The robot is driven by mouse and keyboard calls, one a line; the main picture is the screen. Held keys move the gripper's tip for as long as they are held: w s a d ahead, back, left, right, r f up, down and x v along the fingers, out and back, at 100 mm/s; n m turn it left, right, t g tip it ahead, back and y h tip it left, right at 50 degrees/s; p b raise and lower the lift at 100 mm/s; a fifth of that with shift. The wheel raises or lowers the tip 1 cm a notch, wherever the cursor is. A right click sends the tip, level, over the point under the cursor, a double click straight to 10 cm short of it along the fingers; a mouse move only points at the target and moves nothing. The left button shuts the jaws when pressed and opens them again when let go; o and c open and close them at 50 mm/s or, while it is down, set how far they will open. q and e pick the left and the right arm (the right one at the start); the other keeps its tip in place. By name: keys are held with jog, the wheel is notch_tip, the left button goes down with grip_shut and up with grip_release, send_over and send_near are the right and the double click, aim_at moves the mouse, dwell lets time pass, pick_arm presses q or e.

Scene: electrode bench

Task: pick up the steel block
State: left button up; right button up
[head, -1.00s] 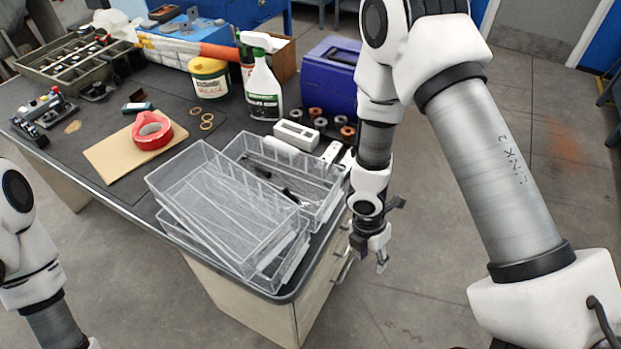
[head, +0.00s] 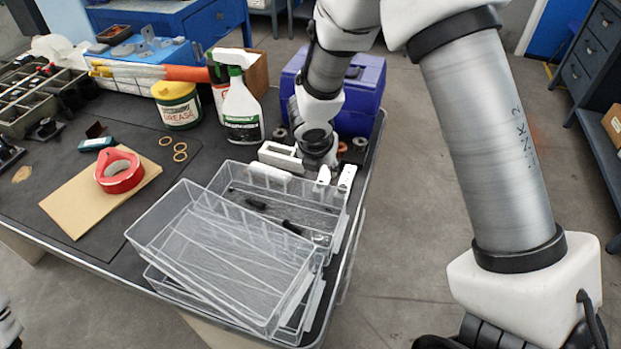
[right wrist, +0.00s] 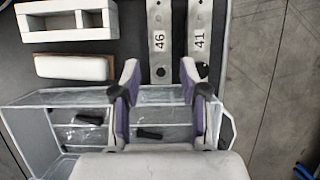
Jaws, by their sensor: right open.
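Two grey metal bars lie side by side on the bench, one marked 46 (right wrist: 159,42) and one marked 41 (right wrist: 200,40). They look like steel; I cannot tell which is the steel block. In the head view, bar 41 (head: 347,177) shows beside the clear trays, and the other is partly hidden by my right arm. My right gripper (right wrist: 160,68) is open and empty, pointing toward the near ends of the bars in the right wrist view. In the head view it (head: 318,160) is mostly hidden behind its own wrist. My left gripper is out of view.
Clear trays (head: 225,255) stand at the bench's front corner, one tilted on others; dark pieces lie inside. A white slotted block (right wrist: 68,20) and a pale bar (right wrist: 74,67) lie left of the bars. A blue box (head: 365,90) and spray bottle (head: 242,115) stand behind.

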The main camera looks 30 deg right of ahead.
aim_at(325, 178)
jog(key=b+x, duration=0.1)
jog(key=x, duration=0.5)
jog(key=shift+w+f, duration=0.15)
jog(key=shift+f, duration=0.05)
jog(key=shift+r, duration=0.1)
grip_shut()
notch_tip(325, 178, up, 10)
jog(key=p, duration=0.4)
